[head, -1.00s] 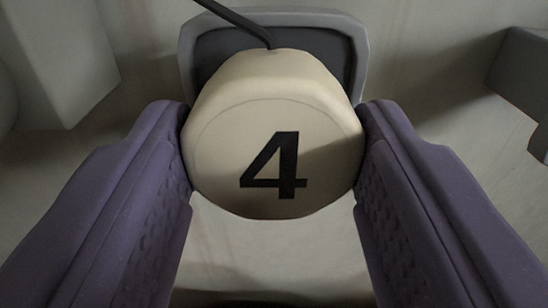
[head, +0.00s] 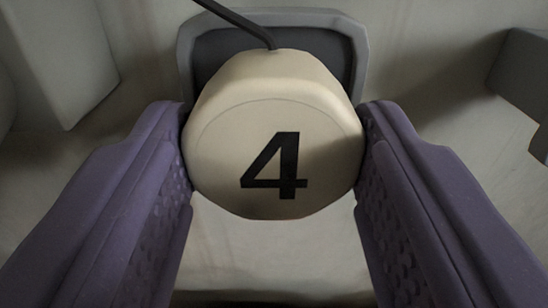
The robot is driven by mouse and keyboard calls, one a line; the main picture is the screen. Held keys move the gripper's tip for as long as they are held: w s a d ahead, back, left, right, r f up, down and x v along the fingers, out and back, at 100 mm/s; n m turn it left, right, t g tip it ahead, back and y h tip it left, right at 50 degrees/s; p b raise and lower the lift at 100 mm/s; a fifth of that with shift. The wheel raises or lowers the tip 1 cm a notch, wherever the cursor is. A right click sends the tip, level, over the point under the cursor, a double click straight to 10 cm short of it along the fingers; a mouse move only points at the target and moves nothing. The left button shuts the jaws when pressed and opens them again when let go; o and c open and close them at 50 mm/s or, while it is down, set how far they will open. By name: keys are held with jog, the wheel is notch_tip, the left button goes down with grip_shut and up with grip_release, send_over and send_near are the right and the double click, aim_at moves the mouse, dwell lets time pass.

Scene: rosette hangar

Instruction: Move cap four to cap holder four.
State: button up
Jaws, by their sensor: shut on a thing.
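Cap four (head: 235,125), a cream round cap with a large black 4 on its face, is in the middle of the head view. My gripper (head: 274,140) has two purple padded fingers, one on each side of the cap. They are shut on it and touch its left and right sides. The cap's far side is hidden. I cannot make out a cap holder marked four.
A dark grey framed recess (head: 190,62) lies behind the cap; I cannot tell whether they touch. A dark cable (head: 235,20) runs from the top to the cap's upper edge. A grey block (head: 60,60) stands at the upper left, a dark grey bracket (head: 525,75) at the right.

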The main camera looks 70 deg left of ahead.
jog(key=shift+w+a, duration=0.2)
jog(key=shift+a, duration=0.25)
jog(key=o, duration=1.5)
jog(key=shift+c, duration=0.2)
